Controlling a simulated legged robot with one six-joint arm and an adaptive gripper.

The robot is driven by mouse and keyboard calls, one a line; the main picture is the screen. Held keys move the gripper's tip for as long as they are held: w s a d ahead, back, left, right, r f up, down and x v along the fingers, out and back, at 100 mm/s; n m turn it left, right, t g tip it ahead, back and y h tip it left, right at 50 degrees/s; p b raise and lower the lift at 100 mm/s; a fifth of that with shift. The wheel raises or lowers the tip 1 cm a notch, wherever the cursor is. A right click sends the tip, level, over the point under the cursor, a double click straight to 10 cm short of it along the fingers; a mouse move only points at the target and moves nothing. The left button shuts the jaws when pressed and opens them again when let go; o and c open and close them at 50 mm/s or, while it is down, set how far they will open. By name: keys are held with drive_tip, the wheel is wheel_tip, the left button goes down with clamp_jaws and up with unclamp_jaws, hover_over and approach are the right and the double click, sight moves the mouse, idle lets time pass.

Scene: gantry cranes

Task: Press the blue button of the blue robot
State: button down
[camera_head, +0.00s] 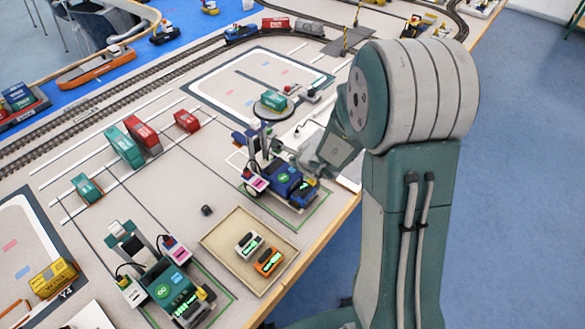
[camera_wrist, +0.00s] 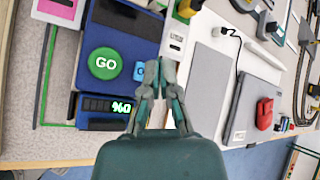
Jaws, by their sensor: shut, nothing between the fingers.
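The blue button is partly hidden by my left finger. My gripper (camera_wrist: 162,72) is shut and empty, with its fingertips just right of the blue button. Whether they touch anything cannot be told. In the head view my gripper (camera_head: 287,150) is small and its fingertips are unclear.
A green robot (camera_head: 172,290) stands at the front left. A tan tray (camera_head: 225,240) holds a white and an orange device. Red and green containers (camera_head: 122,148) stand farther left. In the wrist view a grey laptop-like box (camera_wrist: 255,105) with a red piece lies right.

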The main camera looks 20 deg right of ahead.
drive_tip(key=shift+r, duration=3)
drive_tip(key=s+a+r+n+g+y, duration=0.25)
drive_tip(key=s+a+r+n, duration=0.45)
drive_tip(key=s+r+n, duration=0.5)
drive_tip(key=s+d+r+n+h, duration=0.1)
drive_tip(key=s+d+n+h, duration=0.1)
drive_tip(key=s+n, duration=0.3)
drive_tip(key=s+d+r+n+h, duration=0.2)
drive_tip(key=s+n, duration=0.4)
drive_tip(key=s, duration=0.4)
drive_tip(key=d+h, duration=0.1)
drive_tip(key=d, duration=0.1)
drive_tip(key=shift+d+r+g, duration=0.2)
drive_tip(key=shift+d+g, duration=0.15)
